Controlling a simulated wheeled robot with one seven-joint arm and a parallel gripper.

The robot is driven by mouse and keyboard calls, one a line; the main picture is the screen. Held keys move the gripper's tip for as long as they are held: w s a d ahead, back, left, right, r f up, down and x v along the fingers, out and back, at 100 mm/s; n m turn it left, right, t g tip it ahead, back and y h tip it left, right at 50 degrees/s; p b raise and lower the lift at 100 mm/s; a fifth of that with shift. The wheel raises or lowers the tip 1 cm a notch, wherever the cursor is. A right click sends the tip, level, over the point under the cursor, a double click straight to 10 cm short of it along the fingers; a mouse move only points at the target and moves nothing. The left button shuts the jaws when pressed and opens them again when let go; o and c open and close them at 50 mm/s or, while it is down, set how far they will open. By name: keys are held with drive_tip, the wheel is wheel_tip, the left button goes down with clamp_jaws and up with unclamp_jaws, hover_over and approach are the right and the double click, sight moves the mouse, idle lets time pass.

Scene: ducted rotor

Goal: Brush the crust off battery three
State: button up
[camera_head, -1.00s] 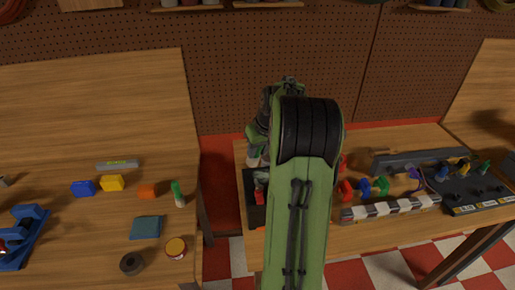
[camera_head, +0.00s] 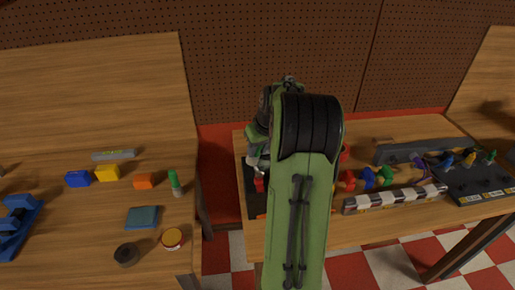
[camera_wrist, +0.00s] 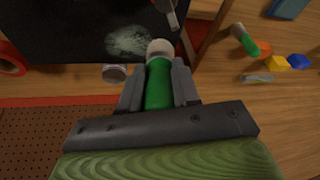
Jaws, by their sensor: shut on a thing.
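My gripper (camera_wrist: 157,88) is shut on a green thing (camera_wrist: 157,86) with a pale round end, seen in the wrist view; I cannot tell whether it is a brush. Its pale end is over or beside a black surface (camera_wrist: 60,30) that bears a whitish, crust-like speckled patch (camera_wrist: 128,40). A short grey cylinder (camera_wrist: 115,73) lies beside the black surface's edge. In the head view my arm hides most of the work spot; the black surface (camera_head: 252,207) shows left of the arm with a red thing (camera_head: 259,185) on it. No battery marked three can be made out.
The left table holds a green-and-white bottle (camera_head: 174,183), orange (camera_head: 143,181), yellow (camera_head: 107,174) and blue (camera_head: 78,179) blocks, a teal pad (camera_head: 142,217) and a dark ring (camera_head: 126,254). A checkered bar (camera_head: 395,199) and coloured pieces lie right of my arm. A gap separates the tables.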

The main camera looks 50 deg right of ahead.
drive_tip(key=shift+f+b, duration=0.5)
drive_tip(key=shift+f, duration=0.25)
drive_tip(key=shift+r, duration=0.1)
drive_tip(key=shift+s+d+r+p, duration=0.15)
drive_tip(key=shift+s+d+p, duration=0.45)
drive_tip(key=shift+s+d, duration=0.8)
drive_tip(key=shift+s+d+p, duration=0.3)
drive_tip(key=shift+s+d, duration=0.3)
drive_tip(key=shift+d, duration=0.25)
drive_tip(key=shift+s+d+p, duration=0.25)
drive_tip(key=shift+s+d, duration=0.35)
drive_tip(key=shift+d, duration=0.25)
drive_tip(key=shift+w+a+f+b, duration=0.15)
drive_tip(key=shift+w+a+b, duration=0.15)
drive_tip(key=shift+w+a, duration=0.45)
drive_tip(key=shift+w+a+f+b, duration=0.15)
drive_tip(key=shift+w+a+b, duration=0.15)
drive_tip(key=shift+w+a, duration=0.45)
drive_tip(key=shift+w+a+r, duration=0.1)
drive_tip(key=shift+w+a, duration=0.45)
drive_tip(key=shift+a, duration=0.3)
drive_tip(key=shift+w+a, duration=0.55)
drive_tip(key=shift+a, duration=0.3)
drive_tip(key=shift+r, duration=0.1)
wheel_tip(320, 180, up, 6)
drive_tip(key=p, duration=0.4)
drive_tip(key=shift+d+p, duration=0.1)
drive_tip(key=shift+p, duration=0.25)
